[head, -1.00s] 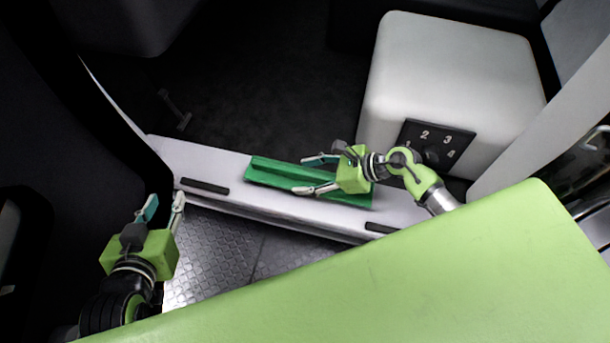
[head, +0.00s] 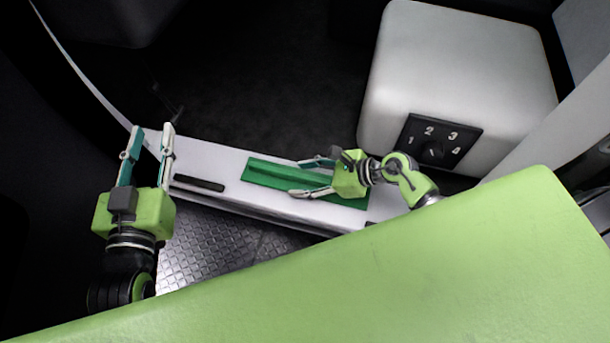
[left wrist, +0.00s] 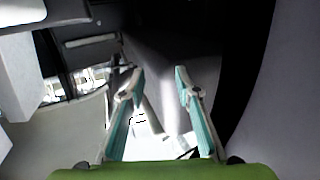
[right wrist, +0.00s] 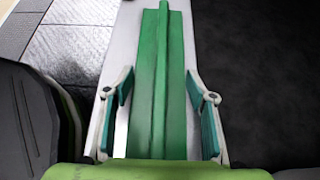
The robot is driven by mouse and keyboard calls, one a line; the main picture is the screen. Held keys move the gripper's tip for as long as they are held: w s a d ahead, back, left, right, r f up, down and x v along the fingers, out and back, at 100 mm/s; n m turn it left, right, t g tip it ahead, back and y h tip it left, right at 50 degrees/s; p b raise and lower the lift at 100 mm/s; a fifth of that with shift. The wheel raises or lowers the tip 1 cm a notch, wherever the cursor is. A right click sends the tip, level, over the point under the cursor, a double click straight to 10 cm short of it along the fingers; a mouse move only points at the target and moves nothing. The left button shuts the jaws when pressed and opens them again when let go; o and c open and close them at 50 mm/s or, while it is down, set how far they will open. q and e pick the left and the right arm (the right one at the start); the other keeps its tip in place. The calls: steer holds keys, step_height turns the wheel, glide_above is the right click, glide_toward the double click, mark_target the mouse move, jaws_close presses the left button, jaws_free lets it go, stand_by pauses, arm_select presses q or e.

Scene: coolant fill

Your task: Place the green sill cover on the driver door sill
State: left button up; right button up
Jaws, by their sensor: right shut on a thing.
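The green sill cover (head: 270,174) is a long flat strip with a raised rib. It lies lengthwise along the white door sill (head: 215,160), between two dark strips. My right gripper (head: 308,177) is shut on the cover near its right part. In the right wrist view the cover (right wrist: 162,70) runs lengthwise between the fingers (right wrist: 165,90), over the pale sill. My left gripper (head: 153,127) is open and empty near the sill's left end. In the left wrist view its fingers (left wrist: 158,72) are spread with nothing between them.
A dark strip (head: 198,183) lies on the sill left of the cover. A pale seat base (head: 455,65) with a numbered dial (head: 438,142) stands behind at right. Dark carpet (head: 260,95) lies behind the sill, metal tread plate (head: 215,250) in front.

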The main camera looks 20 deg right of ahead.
arm_select(q)
steer(key=shift+r, duration=0.2)
arm_select(e)
steer(key=shift+f, duration=0.1)
steer(key=o, duration=1.2)
arm_select(q)
steer(key=shift+r, duration=0.2)
